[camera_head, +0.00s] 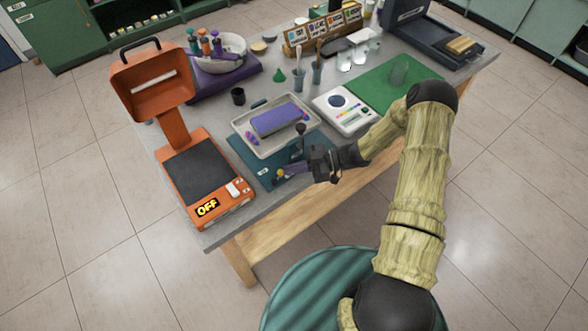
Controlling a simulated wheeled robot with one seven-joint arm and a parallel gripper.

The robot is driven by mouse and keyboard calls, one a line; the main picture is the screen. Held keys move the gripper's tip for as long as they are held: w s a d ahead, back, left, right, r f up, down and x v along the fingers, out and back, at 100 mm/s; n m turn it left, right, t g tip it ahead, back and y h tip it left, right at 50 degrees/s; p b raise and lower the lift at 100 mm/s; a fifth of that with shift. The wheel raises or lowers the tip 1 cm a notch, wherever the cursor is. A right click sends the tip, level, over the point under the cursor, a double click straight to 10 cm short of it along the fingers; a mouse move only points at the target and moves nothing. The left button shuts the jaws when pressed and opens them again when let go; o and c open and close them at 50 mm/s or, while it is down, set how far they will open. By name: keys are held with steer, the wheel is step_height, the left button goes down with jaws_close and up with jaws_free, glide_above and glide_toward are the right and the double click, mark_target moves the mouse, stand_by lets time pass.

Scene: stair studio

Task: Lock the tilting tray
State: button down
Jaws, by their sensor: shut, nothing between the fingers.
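The tray (264,150) is a shallow pale metal tray on a dark teal base (246,156) near the table's front edge. A purple block (275,119) and smaller purple pieces lie in it. A dark round knob (300,129) stands at the tray's front right corner. A small yellow and purple part (282,174) shows on the front of the base. My gripper (318,164) is shut and empty, just right of the base's front part. It hides some of the base's right side; I cannot tell whether it touches anything.
An orange device (207,188) reading OFF, with a raised hood, stands left of the tray. A white scale (341,110) and green mat (385,88) lie to the right. Cups and a bowl (221,48) stand behind. A teal round surface (310,285) is in the foreground.

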steer(key=shift+w+a, duration=0.15)
steer(key=shift+w, duration=0.1)
steer(key=shift+w+d, duration=0.15)
steer(key=shift+d, duration=0.4)
steer(key=w+b+v, duration=0.1)
steer(key=b+v, duration=0.2)
steer(key=v, duration=1)
steer(key=shift+w+a, duration=0.1)
